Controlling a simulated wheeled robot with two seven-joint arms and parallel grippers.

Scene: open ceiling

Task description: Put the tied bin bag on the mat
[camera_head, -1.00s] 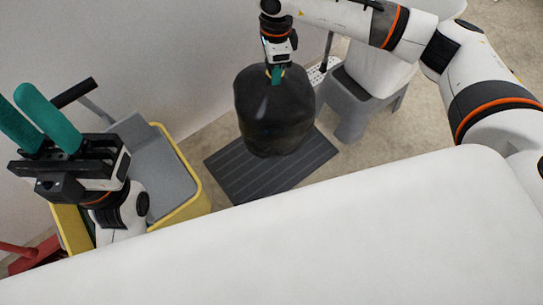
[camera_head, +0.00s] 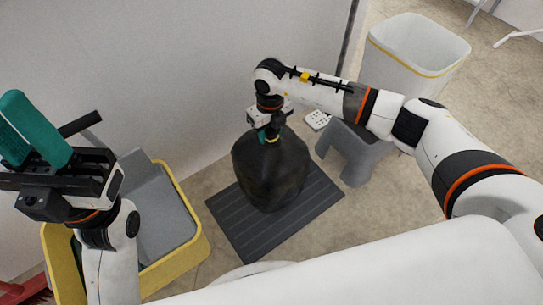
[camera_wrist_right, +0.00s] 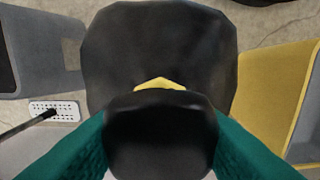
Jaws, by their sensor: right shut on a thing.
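The black tied bin bag (camera_head: 272,176) is upright over the dark ridged mat (camera_head: 232,226), its base within the mat's outline and seemingly touching it. My right gripper (camera_head: 268,135) is above the bag, shut on its tied neck by the yellow tie. In the right wrist view the bag (camera_wrist_right: 205,50), its yellow tie (camera_wrist_right: 160,84) and dark knotted top fill the middle between the teal fingers.
A grey stool (camera_head: 352,155) and a white bin (camera_head: 415,50) are to the right. A white perforated block (camera_head: 317,120) lies near the wall. A red item (camera_head: 25,288) is at lower left.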

